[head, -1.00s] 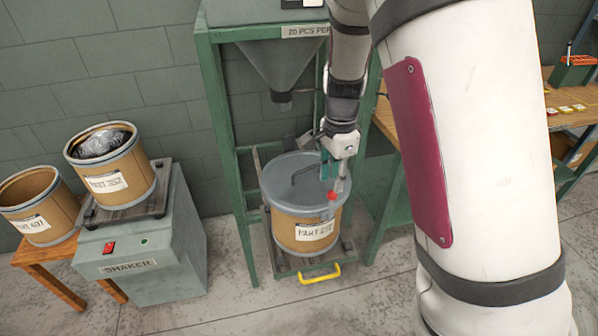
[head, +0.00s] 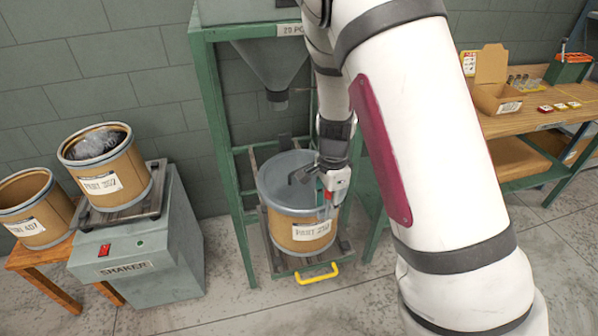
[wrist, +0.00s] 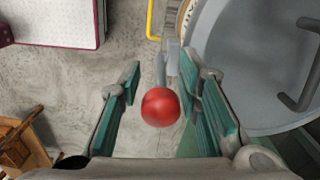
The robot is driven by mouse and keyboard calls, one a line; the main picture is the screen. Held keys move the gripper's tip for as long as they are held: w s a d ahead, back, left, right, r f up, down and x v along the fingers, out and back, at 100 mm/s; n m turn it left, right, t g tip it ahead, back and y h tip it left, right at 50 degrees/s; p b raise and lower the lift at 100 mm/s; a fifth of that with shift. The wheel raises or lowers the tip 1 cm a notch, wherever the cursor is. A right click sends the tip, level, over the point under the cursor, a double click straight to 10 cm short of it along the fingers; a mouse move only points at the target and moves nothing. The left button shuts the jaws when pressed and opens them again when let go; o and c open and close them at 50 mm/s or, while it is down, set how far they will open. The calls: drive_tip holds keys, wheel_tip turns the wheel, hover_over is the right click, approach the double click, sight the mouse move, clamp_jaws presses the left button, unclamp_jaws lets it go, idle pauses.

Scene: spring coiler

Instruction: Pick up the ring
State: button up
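The grey ring (head: 283,208) runs around the rim of the lidded drum marked as a part (head: 292,236). It seems to carry a grey lever with a red ball knob, though the join is partly hidden. In the wrist view the red knob (wrist: 160,107) sits between the two teal-padded fingers of my gripper (wrist: 165,100), with a gap on the left and the right finger close by. My gripper is open, at the right front edge of the drum in the head view (head: 328,196). The grey lid (wrist: 245,70) lies to the right in the wrist view.
The drum stands on a low platform with a yellow handle (head: 318,274), inside a green frame (head: 226,150) under a funnel (head: 272,66). A shaker (head: 138,240) with open drums is at left. A workbench (head: 530,122) is at right. Floor in front is clear.

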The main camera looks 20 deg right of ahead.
clamp_jaws()
